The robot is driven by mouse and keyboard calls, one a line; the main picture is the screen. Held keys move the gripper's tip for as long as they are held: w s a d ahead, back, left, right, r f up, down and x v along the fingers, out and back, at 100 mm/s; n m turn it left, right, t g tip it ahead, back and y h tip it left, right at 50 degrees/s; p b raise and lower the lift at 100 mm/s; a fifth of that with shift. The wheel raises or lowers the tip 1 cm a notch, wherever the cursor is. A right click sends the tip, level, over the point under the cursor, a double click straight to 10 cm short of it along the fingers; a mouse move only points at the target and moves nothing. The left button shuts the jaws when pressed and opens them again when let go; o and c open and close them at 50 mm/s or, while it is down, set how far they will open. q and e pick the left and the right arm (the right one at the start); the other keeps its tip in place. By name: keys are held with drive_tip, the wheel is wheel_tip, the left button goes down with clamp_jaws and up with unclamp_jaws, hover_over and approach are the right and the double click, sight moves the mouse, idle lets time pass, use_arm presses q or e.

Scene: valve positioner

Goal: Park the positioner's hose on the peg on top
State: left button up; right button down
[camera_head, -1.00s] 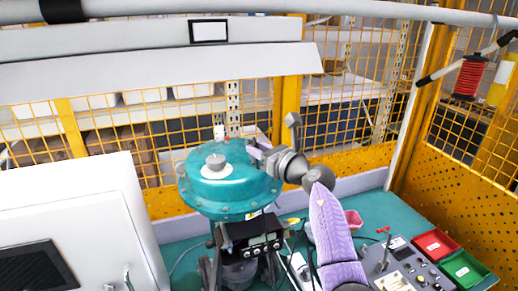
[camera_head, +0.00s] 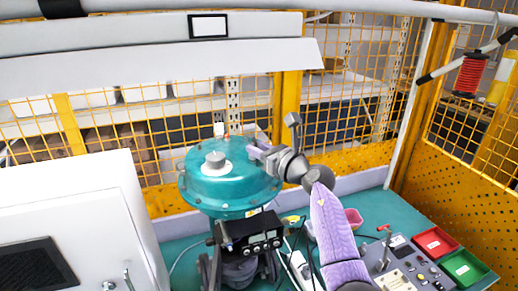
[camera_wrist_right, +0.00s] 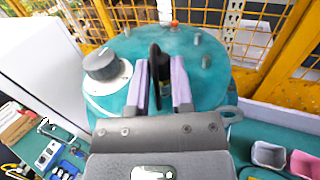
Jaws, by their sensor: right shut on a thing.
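The teal valve actuator (camera_head: 232,188) stands upright in the head view with a grey knob (camera_head: 215,160) on top. The positioner (camera_head: 252,236), a black box with a small display, sits below it. My right gripper (camera_head: 258,152) is at the far right of the actuator's top. In the wrist view its lilac fingers (camera_wrist_right: 162,82) are shut on a dark piece of hose (camera_wrist_right: 155,68) over the teal top. Short grey studs (camera_wrist_right: 196,38) and a small orange-red tip (camera_wrist_right: 174,25) show beyond the fingers. I cannot tell which is the peg. My left gripper is not in view.
A white cabinet (camera_head: 85,225) stands at the left. A control panel (camera_head: 400,262) and red (camera_head: 435,243) and green (camera_head: 464,268) trays lie at the right on the teal bench. A yellow mesh fence (camera_head: 345,125) closes the back.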

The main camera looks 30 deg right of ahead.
drive_tip(key=shift+f, duration=0.25)
drive_tip(key=shift+c, duration=2.1)
unclamp_jaws()
drive_tip(key=shift+s, duration=0.1)
drive_tip(key=s+d+b, duration=0.1)
drive_tip(key=s+b, duration=0.1)
drive_tip(key=s, duration=0.7)
drive_tip(key=shift+s+d, duration=0.3)
